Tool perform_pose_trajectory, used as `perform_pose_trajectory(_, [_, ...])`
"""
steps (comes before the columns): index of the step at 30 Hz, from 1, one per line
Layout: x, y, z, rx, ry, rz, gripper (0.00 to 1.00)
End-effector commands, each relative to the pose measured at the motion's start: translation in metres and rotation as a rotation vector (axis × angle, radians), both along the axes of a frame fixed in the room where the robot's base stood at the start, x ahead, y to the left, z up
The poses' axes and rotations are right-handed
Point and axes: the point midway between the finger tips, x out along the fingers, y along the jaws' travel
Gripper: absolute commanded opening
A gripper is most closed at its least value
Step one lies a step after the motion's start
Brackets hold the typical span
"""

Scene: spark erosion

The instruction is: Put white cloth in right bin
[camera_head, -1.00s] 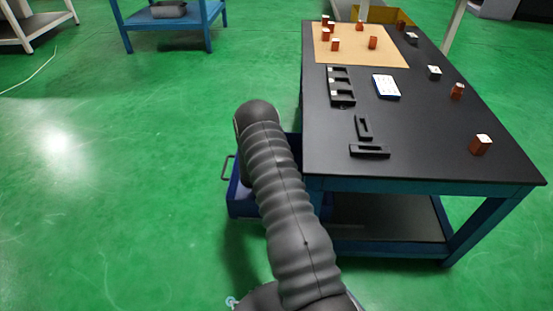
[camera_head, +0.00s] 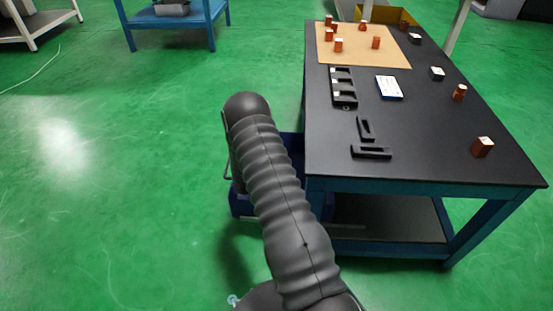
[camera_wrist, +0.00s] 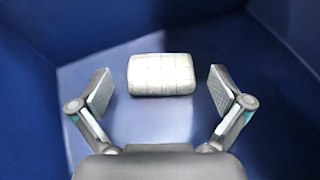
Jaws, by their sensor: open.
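A white cloth (camera_wrist: 162,75), a small folded pad with a faint grid pattern, lies on the floor of a blue drawer (camera_wrist: 150,120) in the wrist view. My gripper (camera_wrist: 159,90) is open and inside the drawer, its two fingers apart on the left and right of the cloth. Neither finger visibly touches it. In the head view the blue drawer (camera_head: 238,205) sits at the left side of the black table, mostly hidden behind my arm. The gripper and the cloth are hidden there. I cannot identify the right bin.
The black table (camera_head: 430,135) carries several orange-brown blocks, a tan mat (camera_head: 390,55), a white-and-blue box (camera_head: 389,87), a black slotted holder (camera_head: 343,88) and black angled pieces (camera_head: 371,152). A yellow bin (camera_head: 385,14) stands behind it.

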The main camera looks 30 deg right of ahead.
Motion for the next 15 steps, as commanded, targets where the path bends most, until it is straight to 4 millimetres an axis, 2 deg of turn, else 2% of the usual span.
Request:
perform_pose_trajectory(5, [-0.007, 0.010, 0.008, 0.001, -0.003, -0.003, 1.00])
perform_pose_trajectory(8, [-0.008, 0.009, 0.021, 0.006, -0.022, -0.029, 1.00])
perform_pose_trajectory(11, [-0.011, 0.006, 0.051, 0.023, -0.065, -0.090, 1.00])
perform_pose_trajectory(15, [-0.025, 0.001, 0.115, 0.075, -0.165, -0.234, 1.00])
